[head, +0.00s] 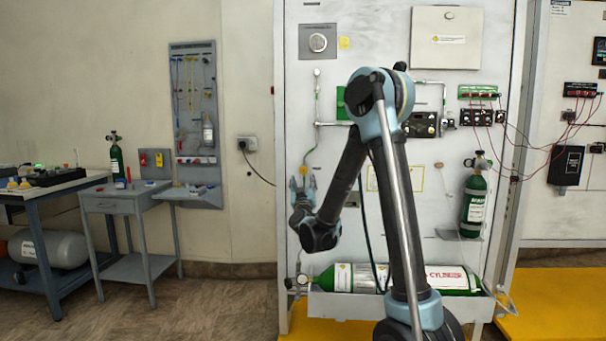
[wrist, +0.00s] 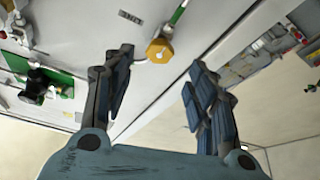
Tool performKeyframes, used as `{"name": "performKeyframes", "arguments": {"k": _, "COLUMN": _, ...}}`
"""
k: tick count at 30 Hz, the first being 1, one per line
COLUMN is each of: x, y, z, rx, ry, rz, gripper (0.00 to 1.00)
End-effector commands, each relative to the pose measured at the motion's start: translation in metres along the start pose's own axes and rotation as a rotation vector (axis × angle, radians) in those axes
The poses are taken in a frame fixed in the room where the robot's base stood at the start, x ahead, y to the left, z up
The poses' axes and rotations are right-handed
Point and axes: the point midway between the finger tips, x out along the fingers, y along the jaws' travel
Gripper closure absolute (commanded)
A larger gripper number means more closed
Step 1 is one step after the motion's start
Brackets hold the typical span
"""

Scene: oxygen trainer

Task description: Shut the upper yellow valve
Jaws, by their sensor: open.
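A yellow valve knob (wrist: 160,50) sits on the white panel in the wrist view, at the end of a green-marked pipe (wrist: 178,14). My gripper (wrist: 160,80) is open and empty, its two dark padded fingers spread wide. The knob lies beyond the fingertips, nearer the left finger in the picture, and nothing is between the pads. In the head view my gripper (head: 303,184) points up at the left part of the panel, and a small yellow spot, apparently the knob (head: 303,170), shows between its fingers. The exact gap between fingers and knob cannot be told.
The white panel (head: 385,205) carries pipes, a regulator block (head: 424,125) and a small green cylinder (head: 474,197). A large green and white cylinder (head: 345,277) lies in a tray at the panel's foot. A grey side table (head: 124,196) stands left; floor between is clear.

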Motion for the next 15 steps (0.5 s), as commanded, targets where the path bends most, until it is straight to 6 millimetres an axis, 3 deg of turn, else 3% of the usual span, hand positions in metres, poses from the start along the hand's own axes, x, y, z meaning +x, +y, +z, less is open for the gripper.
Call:
{"name": "performKeyframes", "arguments": {"k": 9, "x": 0.056, "y": 0.001, "z": 0.0, "rx": -0.001, "ry": 0.0, "rz": 0.001, "gripper": 0.48}}
{"name": "performKeyframes", "arguments": {"k": 15, "x": 0.08, "y": 0.001, "z": 0.0, "rx": -0.001, "ry": 0.0, "rz": 0.002, "gripper": 0.48}}
